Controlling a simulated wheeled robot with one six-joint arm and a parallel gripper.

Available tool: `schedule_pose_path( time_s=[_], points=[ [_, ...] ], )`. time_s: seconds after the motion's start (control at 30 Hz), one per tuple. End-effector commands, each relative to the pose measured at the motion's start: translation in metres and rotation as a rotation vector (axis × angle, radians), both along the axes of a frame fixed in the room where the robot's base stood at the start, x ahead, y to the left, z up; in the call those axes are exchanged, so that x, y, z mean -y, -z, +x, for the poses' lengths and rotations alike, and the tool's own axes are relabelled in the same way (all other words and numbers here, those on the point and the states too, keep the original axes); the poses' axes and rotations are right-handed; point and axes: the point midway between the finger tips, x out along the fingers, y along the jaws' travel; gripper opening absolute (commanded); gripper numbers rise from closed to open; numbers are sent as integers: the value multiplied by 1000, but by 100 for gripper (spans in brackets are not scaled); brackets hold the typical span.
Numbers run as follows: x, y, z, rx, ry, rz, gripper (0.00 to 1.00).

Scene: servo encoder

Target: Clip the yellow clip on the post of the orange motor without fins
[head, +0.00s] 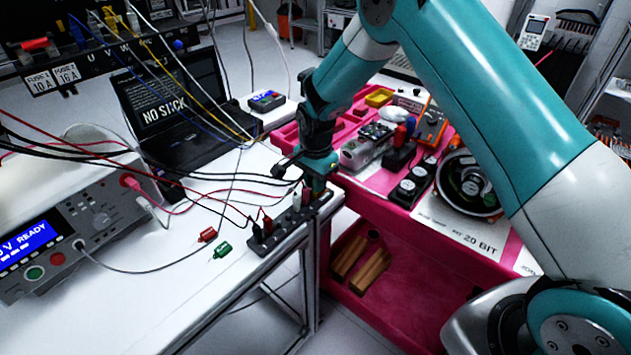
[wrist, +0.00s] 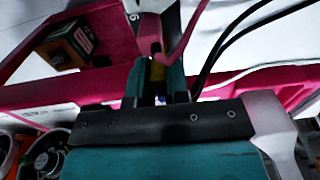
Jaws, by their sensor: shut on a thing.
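My gripper (head: 318,187) is low over the far end of a dark clip rack at the white bench's corner. An orange-brown block with a label (wrist: 66,42) shows at the upper left of the wrist view.
The rack (head: 285,232) holds several other clips with leads. A red clip (head: 207,235) and a green clip (head: 222,250) lie on the bench. Cables hang across the left. The pink cart (head: 400,262) carries a round reel (head: 470,185) and dark modules (head: 411,184).

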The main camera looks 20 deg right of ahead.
Motion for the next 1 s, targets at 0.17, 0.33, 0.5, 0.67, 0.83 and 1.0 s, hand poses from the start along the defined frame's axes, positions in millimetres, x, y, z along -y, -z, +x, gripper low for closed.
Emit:
schedule_pose_path(
  time_s=[0.17,0.33,0.5,0.67,0.83,1.0],
  points=[
    [0,-12,0,1,0,0,0],
    [0,-20,0,0,0,0,0],
    [0,-29,0,0,0,0,0],
    [0,-38,0,0,0,0,0],
    [0,-46,0,0,0,0,0],
    [0,-47,-1,0,0,0,0]
  ],
)
